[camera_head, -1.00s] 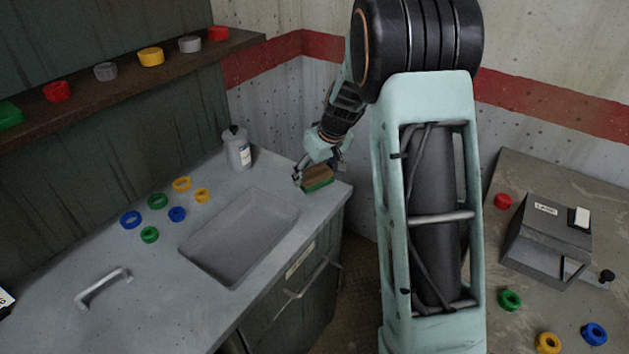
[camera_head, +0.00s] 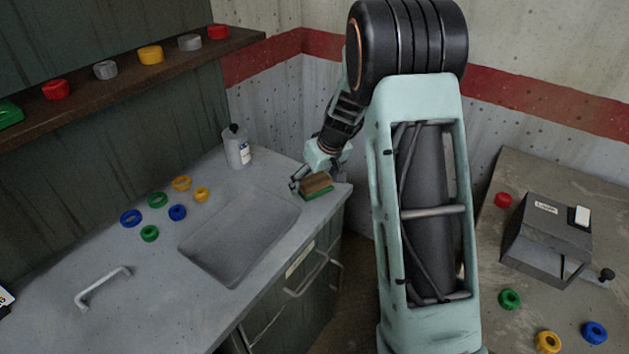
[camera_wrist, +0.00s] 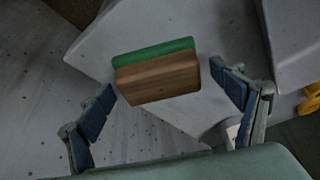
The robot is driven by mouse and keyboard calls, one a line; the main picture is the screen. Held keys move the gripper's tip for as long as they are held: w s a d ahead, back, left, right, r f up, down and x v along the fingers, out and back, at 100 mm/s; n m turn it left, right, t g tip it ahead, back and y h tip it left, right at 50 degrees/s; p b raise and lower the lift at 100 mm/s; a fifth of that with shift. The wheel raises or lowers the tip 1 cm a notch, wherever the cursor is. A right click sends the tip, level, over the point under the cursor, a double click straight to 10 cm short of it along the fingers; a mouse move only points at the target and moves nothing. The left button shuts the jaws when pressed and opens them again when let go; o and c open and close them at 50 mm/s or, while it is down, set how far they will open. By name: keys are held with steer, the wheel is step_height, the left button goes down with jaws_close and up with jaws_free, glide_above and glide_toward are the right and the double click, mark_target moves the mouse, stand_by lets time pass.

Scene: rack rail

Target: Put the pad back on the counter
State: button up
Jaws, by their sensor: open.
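The pad (camera_head: 317,186), a brown wooden block on a green base, sits at the counter's (camera_head: 235,178) far right corner, near the edge. It looks flat on the surface. In the wrist view the pad (camera_wrist: 158,78) lies between and just beyond the fingertips, with a gap on both sides. My gripper (camera_head: 314,178) is open around the pad, low over the counter. In the wrist view its two blue-padded fingers (camera_wrist: 164,86) are spread and hold nothing. The far side of the pad is partly hidden by my gripper.
A sink basin (camera_head: 237,238) is set into the counter left of the pad. Several coloured rings (camera_head: 177,213) lie beyond it, and a white bottle (camera_head: 237,147) stands at the back. A second table (camera_head: 540,190) with a grey box (camera_head: 545,238) is at right.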

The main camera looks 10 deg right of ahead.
steer(key=shift+r, duration=0.1)
steer(key=shift+r+p, duration=0.2)
steer(key=shift+p, duration=0.15)
steer(key=v, duration=1.1)
steer(key=shift+s+r, duration=0.2)
steer(key=shift+r, duration=0.15)
